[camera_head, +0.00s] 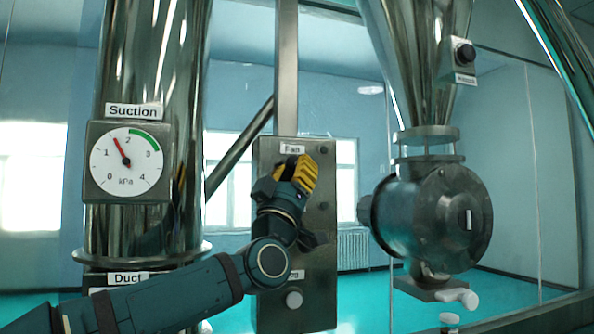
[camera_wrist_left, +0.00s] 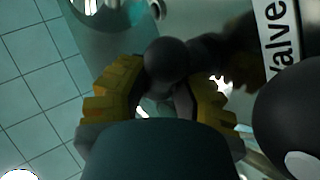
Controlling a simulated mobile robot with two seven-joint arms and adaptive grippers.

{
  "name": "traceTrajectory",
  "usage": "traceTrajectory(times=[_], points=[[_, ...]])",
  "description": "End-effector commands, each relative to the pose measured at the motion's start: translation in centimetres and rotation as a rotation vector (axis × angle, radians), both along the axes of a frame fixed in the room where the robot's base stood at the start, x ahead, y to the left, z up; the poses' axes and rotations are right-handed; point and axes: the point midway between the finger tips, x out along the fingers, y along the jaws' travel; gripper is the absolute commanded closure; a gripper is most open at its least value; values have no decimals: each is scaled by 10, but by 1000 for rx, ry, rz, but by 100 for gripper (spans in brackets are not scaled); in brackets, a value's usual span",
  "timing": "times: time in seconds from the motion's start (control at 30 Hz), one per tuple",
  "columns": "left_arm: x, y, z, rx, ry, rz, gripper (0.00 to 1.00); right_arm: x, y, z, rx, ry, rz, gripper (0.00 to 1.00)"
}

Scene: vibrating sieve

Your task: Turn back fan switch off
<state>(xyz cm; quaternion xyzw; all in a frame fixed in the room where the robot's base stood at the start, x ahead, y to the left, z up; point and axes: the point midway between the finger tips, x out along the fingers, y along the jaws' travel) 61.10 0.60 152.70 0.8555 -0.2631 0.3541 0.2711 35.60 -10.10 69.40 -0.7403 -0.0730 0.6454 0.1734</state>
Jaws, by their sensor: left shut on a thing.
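The grey control panel (camera_head: 321,285) stands upright in the middle of the head view, with the label "Fan" (camera_head: 292,148) near its top. My left gripper (camera_head: 297,172), with yellow fingers, is just below that label and covers the fan switch in this view. In the left wrist view, the yellow fingers of my left gripper (camera_wrist_left: 165,98) are on both sides of a dark round knob (camera_wrist_left: 166,62), which appears to be the fan switch. The gripper is shut on it. The switch's angle cannot be told. My right gripper is not in view.
A suction gauge (camera_head: 126,162) on a metal duct is left of the panel, its needle between 1 and 2. A pale round button (camera_head: 293,299) is low on the panel. A round metal housing (camera_head: 440,217) stands to the right. A "Valve" label (camera_wrist_left: 282,38) shows in the wrist view.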

Motion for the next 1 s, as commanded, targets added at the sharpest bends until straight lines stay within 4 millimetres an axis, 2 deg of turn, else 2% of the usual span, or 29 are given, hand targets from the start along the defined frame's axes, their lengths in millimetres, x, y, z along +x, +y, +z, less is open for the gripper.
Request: traceTrajectory(times=[0.5,0.53,1.0], points=[[-1,1,2,-20,-10,2,100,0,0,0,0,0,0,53],[-1,1,2,-19,-10,3,65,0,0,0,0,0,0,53],[-5,3,-4,-15,-8,3,63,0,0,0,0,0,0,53]])
